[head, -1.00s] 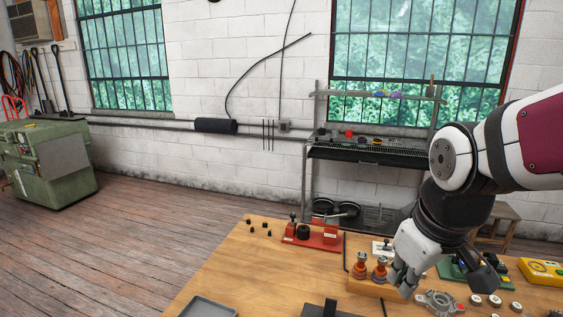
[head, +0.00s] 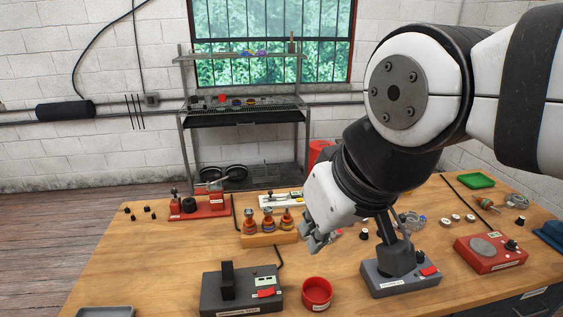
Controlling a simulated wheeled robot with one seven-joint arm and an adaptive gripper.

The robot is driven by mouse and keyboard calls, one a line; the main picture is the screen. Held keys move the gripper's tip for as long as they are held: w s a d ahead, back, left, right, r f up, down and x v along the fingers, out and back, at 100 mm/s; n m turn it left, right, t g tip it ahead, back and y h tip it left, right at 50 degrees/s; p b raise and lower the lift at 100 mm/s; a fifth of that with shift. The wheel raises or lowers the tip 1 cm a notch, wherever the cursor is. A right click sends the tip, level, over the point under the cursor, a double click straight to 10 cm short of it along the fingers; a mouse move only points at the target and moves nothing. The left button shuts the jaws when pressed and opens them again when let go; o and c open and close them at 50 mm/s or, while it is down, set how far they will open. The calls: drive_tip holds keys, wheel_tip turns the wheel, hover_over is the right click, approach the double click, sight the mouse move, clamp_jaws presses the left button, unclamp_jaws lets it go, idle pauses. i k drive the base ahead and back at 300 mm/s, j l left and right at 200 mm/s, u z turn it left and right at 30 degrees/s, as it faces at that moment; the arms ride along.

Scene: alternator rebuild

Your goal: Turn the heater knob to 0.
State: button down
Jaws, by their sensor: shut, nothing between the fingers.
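A red box with a round grey plate, which looks like the heater (head: 491,252), sits on the right of the table. A small dark knob (head: 511,246) shows at its right side; its pointer and scale are too small to read. My gripper (head: 316,242) is shut and empty. It hangs over the middle of the table, just right of the wooden block and well left of the red box. My gripper's fingers are partly blurred into the parts behind them.
A wooden block (head: 270,240) holds orange-brown parts. A grey device (head: 240,292), a red bowl (head: 317,293) and a grey unit with a black post (head: 401,280) stand along the front. A red fixture (head: 200,207) is at the back left.

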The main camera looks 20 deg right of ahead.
sight(511, 244)
drive_tip(key=z, duration=2.05)
drive_tip(key=i+l+u, duration=0.35)
drive_tip(key=l+u, duration=0.15)
drive_tip(key=l, duration=0.15)
drive_tip(key=i+l+u, duration=0.25)
drive_tip(key=k+l, duration=0.1)
